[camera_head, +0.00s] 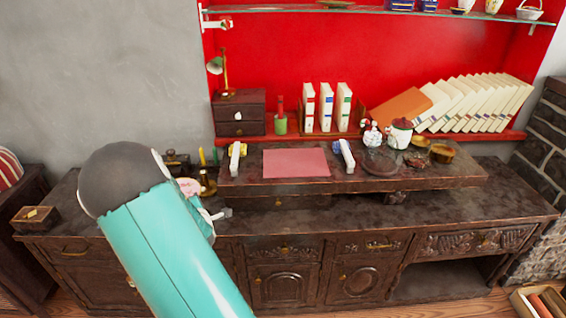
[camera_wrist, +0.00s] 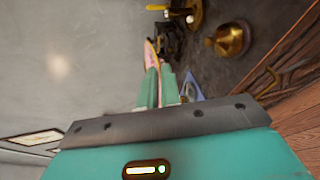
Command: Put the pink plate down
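The pink plate (camera_wrist: 151,56) shows edge-on in the wrist view, at the tips of my gripper's green fingers (camera_wrist: 157,72). The fingers are close together with the plate's edge between them. In the head view a pink and white part of the plate (camera_head: 188,186) shows just past my teal arm, over the left part of the dark wooden sideboard (camera_head: 330,225). My arm hides most of the gripper there. I cannot tell whether the plate touches anything below.
A raised shelf (camera_head: 420,182) on the sideboard bears a flat pink rectangle (camera_head: 296,162), white holders, jars and a dark round dish (camera_head: 380,165). Books (camera_head: 480,100) stand behind. A brass pot (camera_wrist: 228,40) is near the plate. The sideboard's front strip is largely clear.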

